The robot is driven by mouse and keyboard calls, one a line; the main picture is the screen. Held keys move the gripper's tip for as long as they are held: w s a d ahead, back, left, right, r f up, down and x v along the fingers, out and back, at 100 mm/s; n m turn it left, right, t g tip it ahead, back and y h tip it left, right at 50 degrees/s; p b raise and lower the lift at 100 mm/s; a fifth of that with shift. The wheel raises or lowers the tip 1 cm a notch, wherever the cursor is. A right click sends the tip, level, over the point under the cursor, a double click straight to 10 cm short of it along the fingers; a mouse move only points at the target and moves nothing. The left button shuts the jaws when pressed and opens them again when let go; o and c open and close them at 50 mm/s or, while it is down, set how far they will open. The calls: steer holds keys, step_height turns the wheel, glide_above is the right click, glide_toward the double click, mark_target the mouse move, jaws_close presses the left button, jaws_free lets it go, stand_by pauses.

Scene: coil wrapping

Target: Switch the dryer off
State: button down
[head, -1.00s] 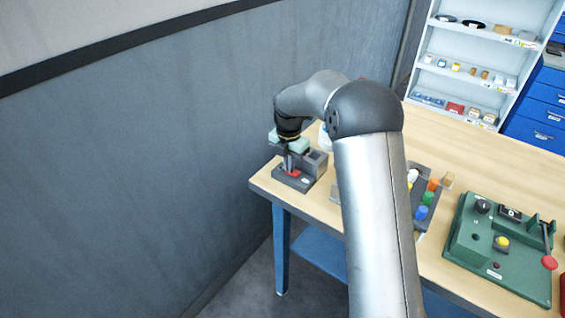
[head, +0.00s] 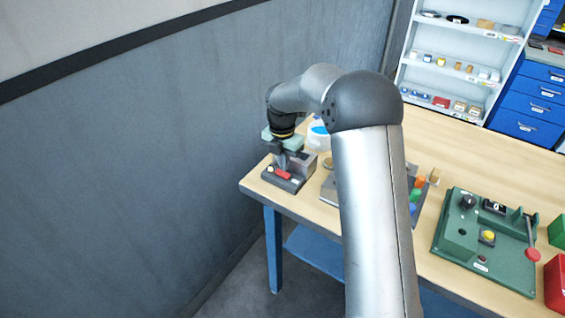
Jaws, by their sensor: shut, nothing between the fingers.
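A dark grey box-shaped unit (head: 309,170), which looks like the dryer, stands at the left end of the wooden table in the head view. A red bar-like switch (head: 283,174) and a small cream knob (head: 270,169) sit on its low front part. I cannot read the switch's position. My gripper (head: 282,163) points down over this front part, just behind the red switch, with its fingers shut and empty. Whether the fingertips touch the unit cannot be told. My arm hides part of the table to the right of the unit.
A bottle with a blue label (head: 318,136) stands behind the unit. A tray of coloured pegs (head: 421,197) and a green fixture with a red-knobbed lever (head: 486,245) are to the right. The grey wall (head: 130,180) is close on the left.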

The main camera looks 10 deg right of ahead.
mark_target(281, 173)
step_height(281, 173, up, 12)
steer(key=b, duration=0.1)
steer(key=shift+w+a+b, duration=0.2)
steer(key=shift+a+b, duration=0.15)
steer(key=shift+f, duration=0.1)
